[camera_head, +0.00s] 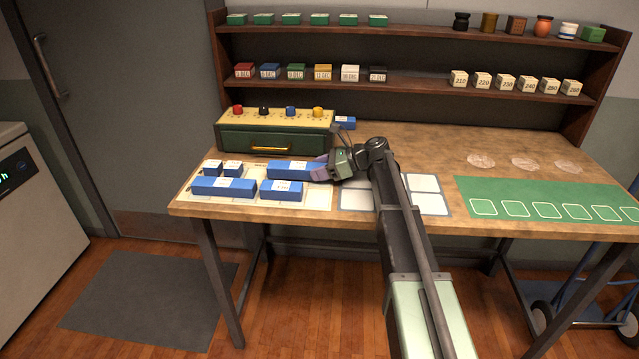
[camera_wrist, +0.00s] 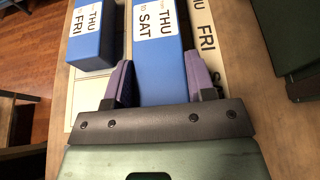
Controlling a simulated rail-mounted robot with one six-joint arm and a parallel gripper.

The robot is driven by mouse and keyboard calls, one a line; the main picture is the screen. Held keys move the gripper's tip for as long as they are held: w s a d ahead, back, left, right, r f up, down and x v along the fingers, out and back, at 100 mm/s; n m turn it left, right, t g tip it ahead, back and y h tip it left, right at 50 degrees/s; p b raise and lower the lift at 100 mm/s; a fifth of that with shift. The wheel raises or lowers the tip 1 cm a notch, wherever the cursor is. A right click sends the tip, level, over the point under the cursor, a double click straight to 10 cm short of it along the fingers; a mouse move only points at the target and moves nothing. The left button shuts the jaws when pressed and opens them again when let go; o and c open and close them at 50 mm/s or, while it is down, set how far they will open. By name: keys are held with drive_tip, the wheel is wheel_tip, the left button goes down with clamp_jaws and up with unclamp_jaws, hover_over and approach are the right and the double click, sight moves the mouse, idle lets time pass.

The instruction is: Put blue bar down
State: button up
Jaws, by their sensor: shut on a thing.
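My gripper (camera_head: 322,170) is shut on a blue bar (camera_head: 288,168), gripping it near its right end in the head view. In the wrist view the held bar (camera_wrist: 158,75) lies between the two purple fingers and its white label reads THU to SAT. The bar is over the back of a pale mat (camera_head: 310,204); I cannot tell whether it touches the mat. A shorter blue bar (camera_head: 281,190) labelled THU to FRI (camera_wrist: 87,50) lies in front of it. A longer blue bar (camera_head: 223,187) lies front left, with two small blue blocks (camera_head: 212,168) (camera_head: 233,167) behind it.
A green box with coloured knobs (camera_head: 274,141) stands behind the mat, with a blue block (camera_head: 344,122) at its right. A mat with white cards (camera_head: 422,184) and a green mat (camera_head: 545,198) lie to the right. Shelves (camera_head: 420,88) with small boxes rise behind.

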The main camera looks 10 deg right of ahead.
drive_tip(key=shift+f, duration=0.5)
drive_tip(key=o, duration=1)
drive_tip(key=shift+r, duration=0.15)
drive_tip(key=shift+d+r+p, duration=0.2)
drive_tip(key=shift+r+p, duration=0.05)
drive_tip(key=shift+p, duration=0.25)
drive_tip(key=p+v, duration=0.4)
drive_tip(key=v, duration=0.7)
drive_tip(key=shift+s+d+f, duration=0.1)
drive_tip(key=shift+s+d, duration=0.05)
drive_tip(key=shift+d, duration=0.1)
